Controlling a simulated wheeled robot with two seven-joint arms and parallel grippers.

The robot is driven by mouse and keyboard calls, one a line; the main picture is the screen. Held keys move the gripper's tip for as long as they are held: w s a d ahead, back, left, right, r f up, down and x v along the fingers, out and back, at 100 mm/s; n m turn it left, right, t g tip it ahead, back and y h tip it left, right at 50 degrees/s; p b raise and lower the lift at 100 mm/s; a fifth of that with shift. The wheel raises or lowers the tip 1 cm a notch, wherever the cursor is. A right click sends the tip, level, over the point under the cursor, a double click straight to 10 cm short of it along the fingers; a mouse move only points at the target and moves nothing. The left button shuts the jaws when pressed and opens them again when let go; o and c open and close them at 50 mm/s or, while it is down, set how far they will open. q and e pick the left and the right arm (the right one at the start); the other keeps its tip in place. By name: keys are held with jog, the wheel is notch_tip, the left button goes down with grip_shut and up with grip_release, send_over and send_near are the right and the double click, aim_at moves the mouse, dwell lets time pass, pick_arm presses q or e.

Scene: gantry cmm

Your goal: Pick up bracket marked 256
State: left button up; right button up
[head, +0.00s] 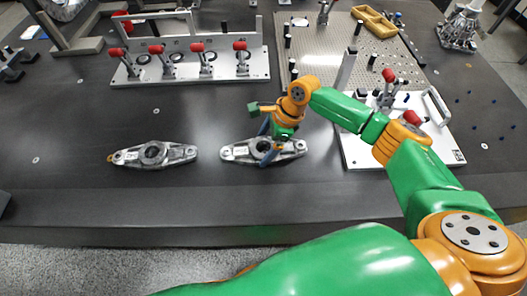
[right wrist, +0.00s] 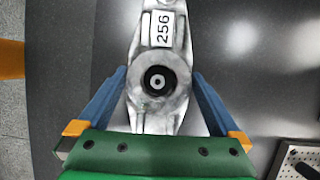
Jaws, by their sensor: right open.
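The bracket marked 256 (head: 237,152) is a grey cast metal piece with a round central boss, lying flat on the dark table. In the right wrist view the bracket (right wrist: 158,85) shows its white 256 label above the boss. My right gripper (head: 268,147) is over its middle; in the right wrist view the open blue fingers (right wrist: 160,92) stand on either side of the boss, with gaps. A second similar bracket (head: 153,154) lies to the left, with an orange tip at its left end; its marking cannot be read. My left gripper is not in view.
A plate with several red-handled clamps (head: 192,72) stands behind the brackets. A white fixture plate (head: 372,155) is to the right, partly behind my right arm. A perforated plate (head: 330,45) lies at the back. The table front edge is clear.

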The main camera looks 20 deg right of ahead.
jog(key=shift+a+f, duration=0.1)
jog(key=shift+f, duration=0.2)
jog(key=shift+r, duration=0.1)
jog(key=shift+c, duration=0.2)
grip_shut()
